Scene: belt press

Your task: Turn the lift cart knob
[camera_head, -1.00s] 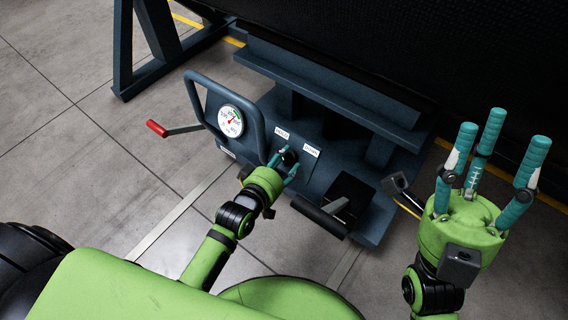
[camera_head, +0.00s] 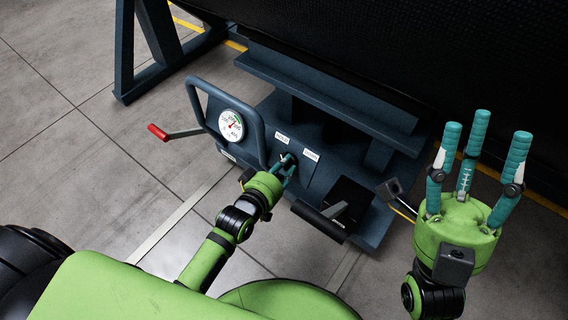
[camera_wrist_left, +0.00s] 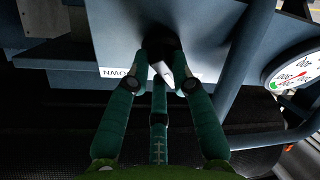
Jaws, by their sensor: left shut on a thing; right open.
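The lift cart knob (camera_head: 287,158) is a small dark knob on the blue sloped panel (camera_head: 322,178) of the cart, between two white labels. In the left wrist view the knob (camera_wrist_left: 160,47) is dark with a pale pointer bar (camera_wrist_left: 162,72), partly hidden by the fingers. My left gripper (camera_head: 284,168) reaches it from below left and is shut on it; its teal fingers also show in the left wrist view (camera_wrist_left: 159,88). My right gripper (camera_head: 478,163) is open and empty, fingers spread upward, at the right and clear of the cart.
A round gauge (camera_head: 231,125) and a bent tube handle (camera_head: 258,125) stand left of the knob. A crank with a red grip (camera_head: 158,132) sticks out left. A black pedal (camera_head: 345,200) and bar (camera_head: 318,221) lie to the right. The big dark press (camera_head: 450,60) fills the back.

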